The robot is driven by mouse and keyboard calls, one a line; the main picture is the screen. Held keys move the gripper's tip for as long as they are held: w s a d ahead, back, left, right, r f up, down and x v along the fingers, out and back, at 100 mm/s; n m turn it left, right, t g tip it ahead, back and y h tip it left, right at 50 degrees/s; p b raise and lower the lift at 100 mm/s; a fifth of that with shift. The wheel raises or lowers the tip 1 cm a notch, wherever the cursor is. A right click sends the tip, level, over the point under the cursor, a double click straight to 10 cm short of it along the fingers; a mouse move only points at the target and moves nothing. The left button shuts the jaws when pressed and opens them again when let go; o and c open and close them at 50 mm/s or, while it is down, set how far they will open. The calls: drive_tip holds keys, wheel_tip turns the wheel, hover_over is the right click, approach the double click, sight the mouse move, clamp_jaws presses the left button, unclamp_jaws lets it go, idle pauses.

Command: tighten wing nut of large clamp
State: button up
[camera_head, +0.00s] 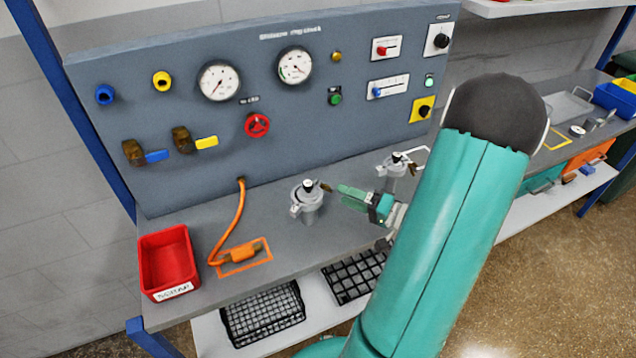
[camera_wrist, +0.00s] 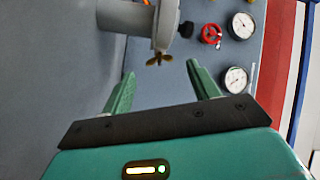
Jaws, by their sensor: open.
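The large clamp (camera_head: 308,198) is a grey metal fitting around a pipe piece on the grey bench. Its small brass wing nut (camera_head: 326,187) sticks out on the right, towards my gripper (camera_head: 342,191). In the wrist view, the clamp (camera_wrist: 165,25) is at the top, and the wing nut (camera_wrist: 159,60) shows its two wings spread sideways. My green gripper fingers (camera_wrist: 161,70) are open and empty. The wing nut lies roughly centred between the fingertips in the picture, seemingly just beyond them. No contact is visible.
A second grey fitting (camera_head: 394,168) stands behind my gripper. The upright panel (camera_head: 190,90) with gauges and valves rises behind the bench. A red bin (camera_head: 168,262) and an orange hose (camera_head: 238,225) are to the left. Bare bench lies in front of the clamp.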

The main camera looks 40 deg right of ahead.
sight(322, 186)
drive_tip(key=x, duration=0.9)
drive_tip(key=shift+s, duration=0.1)
